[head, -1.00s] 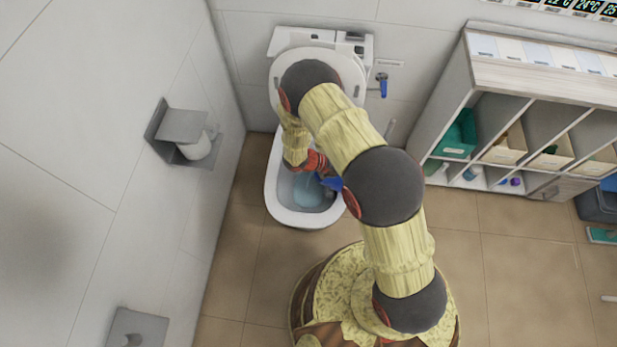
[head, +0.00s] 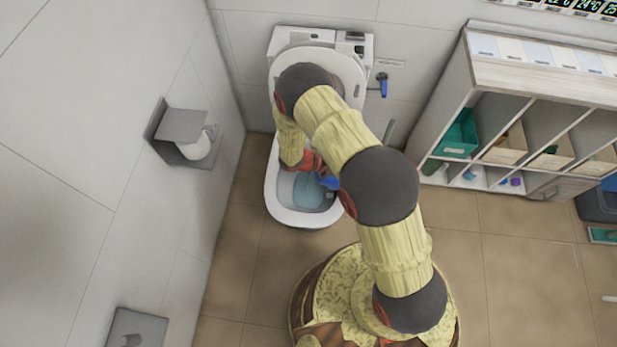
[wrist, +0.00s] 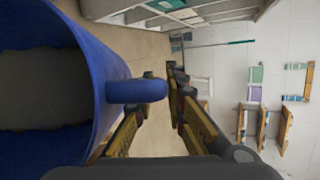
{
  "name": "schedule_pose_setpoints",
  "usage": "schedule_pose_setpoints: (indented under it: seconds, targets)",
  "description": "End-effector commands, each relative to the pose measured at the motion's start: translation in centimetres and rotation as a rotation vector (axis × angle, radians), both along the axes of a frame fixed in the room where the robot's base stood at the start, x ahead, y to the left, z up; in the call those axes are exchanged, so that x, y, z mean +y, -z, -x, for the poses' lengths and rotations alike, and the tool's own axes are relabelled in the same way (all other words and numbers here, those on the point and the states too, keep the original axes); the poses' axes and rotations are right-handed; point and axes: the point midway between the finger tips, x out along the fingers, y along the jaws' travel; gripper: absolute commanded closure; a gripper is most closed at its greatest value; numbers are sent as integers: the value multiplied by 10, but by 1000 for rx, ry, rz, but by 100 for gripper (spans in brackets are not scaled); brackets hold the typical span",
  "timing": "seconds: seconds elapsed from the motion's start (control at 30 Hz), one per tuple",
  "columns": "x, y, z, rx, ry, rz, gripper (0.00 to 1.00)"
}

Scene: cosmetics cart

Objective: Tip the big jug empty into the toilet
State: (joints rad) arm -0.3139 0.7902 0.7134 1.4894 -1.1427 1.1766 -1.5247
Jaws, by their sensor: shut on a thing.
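The big jug is blue. In the wrist view its body (wrist: 90,70) fills the left side, lying tilted with a dark grey inside showing; I cannot tell whether any liquid is in it. My gripper (wrist: 160,82) is shut on the jug's handle (wrist: 138,91). In the head view only a small blue piece of the jug (head: 329,182) shows beside my gripper (head: 318,172), over the toilet bowl; the rest is hidden by my arm. The white toilet (head: 288,215) has its lid up, and pale blue water (head: 308,192) shows in its bowl.
A side wall with a paper holder (head: 184,128) stands left of the toilet. A shelf unit (head: 530,75) with green and tan boxes stands at the right. A blue-handled wall fitting (head: 383,85) is right of the tank. The floor between toilet and shelf is clear.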

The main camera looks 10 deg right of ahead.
Motion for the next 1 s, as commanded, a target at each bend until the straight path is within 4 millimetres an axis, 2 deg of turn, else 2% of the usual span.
schedule_pose_setpoints:
  seconds: [1.0]
  targets:
    - [8,2,-4,28,0,55,100]
